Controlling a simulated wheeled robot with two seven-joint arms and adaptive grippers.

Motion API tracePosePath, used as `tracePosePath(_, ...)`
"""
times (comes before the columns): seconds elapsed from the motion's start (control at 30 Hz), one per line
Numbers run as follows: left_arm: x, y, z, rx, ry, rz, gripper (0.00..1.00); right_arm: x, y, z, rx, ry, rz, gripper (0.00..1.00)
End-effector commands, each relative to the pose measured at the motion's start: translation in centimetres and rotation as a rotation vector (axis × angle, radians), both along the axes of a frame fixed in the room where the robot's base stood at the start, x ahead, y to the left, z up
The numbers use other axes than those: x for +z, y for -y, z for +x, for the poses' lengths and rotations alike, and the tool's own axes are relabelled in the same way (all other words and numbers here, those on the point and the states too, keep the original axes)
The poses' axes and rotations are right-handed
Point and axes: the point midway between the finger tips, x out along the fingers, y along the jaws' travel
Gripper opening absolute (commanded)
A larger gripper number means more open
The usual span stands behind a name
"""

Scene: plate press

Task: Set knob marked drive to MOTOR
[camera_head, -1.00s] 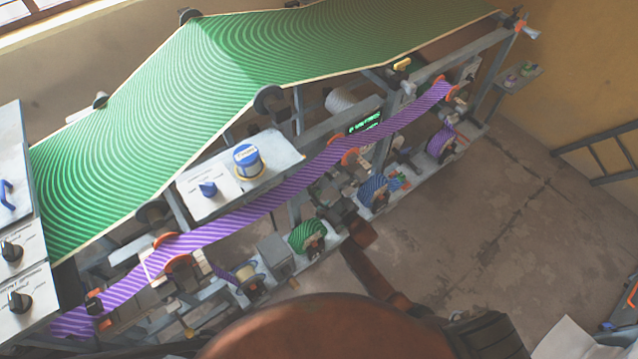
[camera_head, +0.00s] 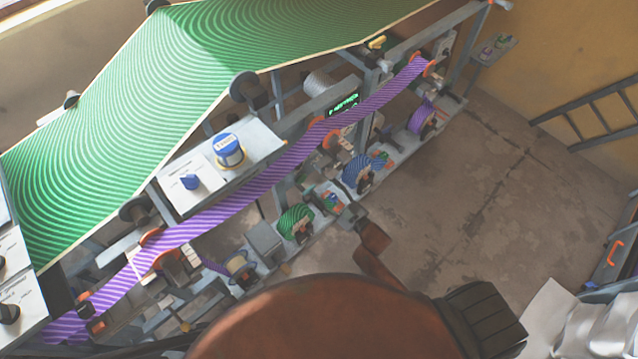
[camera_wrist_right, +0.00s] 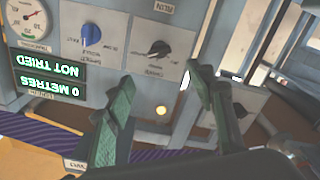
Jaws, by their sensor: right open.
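In the right wrist view the control panel shows upside down. A black knob (camera_wrist_right: 160,49) with a pale pointer line sits on a light plate, and small labels around it are too blurred to read surely. A blue knob (camera_wrist_right: 91,34) is on the plate to its left. Another dark knob (camera_wrist_right: 238,110) is partly behind a finger at the right. I cannot tell surely which knob is marked drive. My right gripper (camera_wrist_right: 160,75) is open and empty, its green fingertips just below the black knob in the picture, apart from it. My left gripper is not in view.
A display (camera_wrist_right: 48,78) reads "NOT TRIED" and "0 METRES", beside a round gauge (camera_wrist_right: 28,22). In the head view, a green striped web (camera_head: 110,120) and a purple striped web (camera_head: 240,205) run along the machine. Clear floor (camera_head: 455,200) lies to the right.

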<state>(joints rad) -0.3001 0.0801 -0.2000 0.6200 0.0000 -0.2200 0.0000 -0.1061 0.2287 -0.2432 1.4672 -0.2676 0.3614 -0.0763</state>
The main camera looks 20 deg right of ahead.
Motion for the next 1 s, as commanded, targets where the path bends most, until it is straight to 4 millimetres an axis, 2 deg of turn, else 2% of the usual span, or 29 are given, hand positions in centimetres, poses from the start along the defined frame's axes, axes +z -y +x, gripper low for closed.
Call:
tracePosePath(0.5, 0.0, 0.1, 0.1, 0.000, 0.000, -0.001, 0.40, 0.0, 0.0, 0.0, 0.001, 0.000, 0.000, 0.50)
tracePosePath(0.57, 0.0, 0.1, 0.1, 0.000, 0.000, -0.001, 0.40, -0.4, 0.1, -0.1, -0.003, -0.007, 0.001, 0.50)
tracePosePath(0.63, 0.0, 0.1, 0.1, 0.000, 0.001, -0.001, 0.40, -1.7, 0.5, -0.4, -0.013, -0.035, 0.001, 0.50)
tracePosePath(0.67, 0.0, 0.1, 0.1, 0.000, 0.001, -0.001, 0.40, -2.6, 0.7, -0.6, -0.021, -0.056, 0.001, 0.50)
tracePosePath(0.77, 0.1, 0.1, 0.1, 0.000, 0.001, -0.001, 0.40, -7.3, 2.0, -2.1, -0.061, -0.159, 0.005, 0.50)
tracePosePath(0.87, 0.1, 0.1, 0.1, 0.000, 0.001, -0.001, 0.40, -13.6, 3.7, -4.8, -0.115, -0.301, 0.011, 0.50)
tracePosePath(0.9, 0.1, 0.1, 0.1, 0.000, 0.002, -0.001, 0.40, -16.1, 4.4, -6.1, -0.139, -0.361, 0.014, 0.50)
tracePosePath(1.0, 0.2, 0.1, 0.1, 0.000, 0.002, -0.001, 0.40, -22.1, 5.9, -10.1, -0.195, -0.507, 0.017, 0.50)
